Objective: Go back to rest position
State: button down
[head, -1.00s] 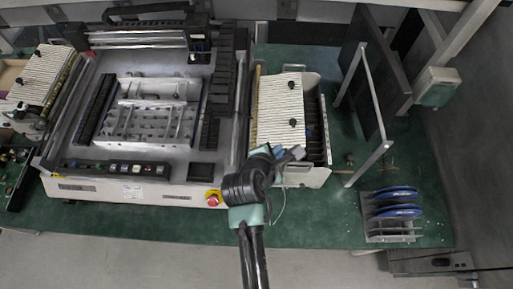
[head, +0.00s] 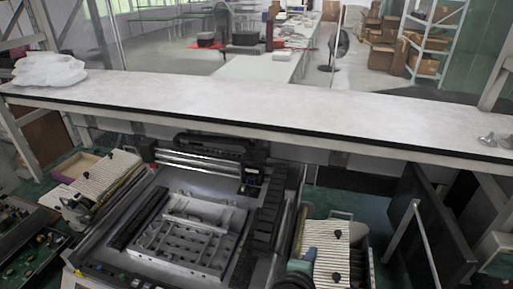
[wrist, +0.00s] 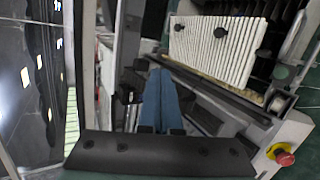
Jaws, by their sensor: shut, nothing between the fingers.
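My gripper (wrist: 160,74) shows in the wrist view as two blue fingers pressed together, with nothing between them. It hangs over the edge of the machine, apart from the white ribbed tray (wrist: 220,45), which lies to its upper right.
The grey machine with a perforated metal plate (head: 195,235) stands left of my arm. A red button (wrist: 284,157) is at the lower right in the wrist view. A long pale shelf (head: 250,105) crosses above the machine. A dark upright panel (head: 435,205) stands at the right.

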jog(key=w+a+r+m+t+y+b, duration=0.1)
jog(key=a+r+m+t+b, duration=0.3)
jog(key=r, duration=0.9)
jog(key=w+a+r+m+t+y+b, duration=0.1)
jog(key=a+r+m+t, duration=0.3)
jog(key=r, duration=0.8)
jog(key=s+a+r+m+t+y+b, duration=0.1)
jog(key=s+r+m+t+b, duration=0.1)
jog(key=s+r, duration=0.4)
jog(key=s+a+r+m+t+y+b, duration=0.2)
jog(key=s+r+m+t, duration=0.3)
jog(key=r, duration=0.5)
jog(key=shift+s+a+r+t+y, duration=0.3)
jog(key=shift+s+t, duration=0.5)
jog(key=shift+s, duration=0.45)
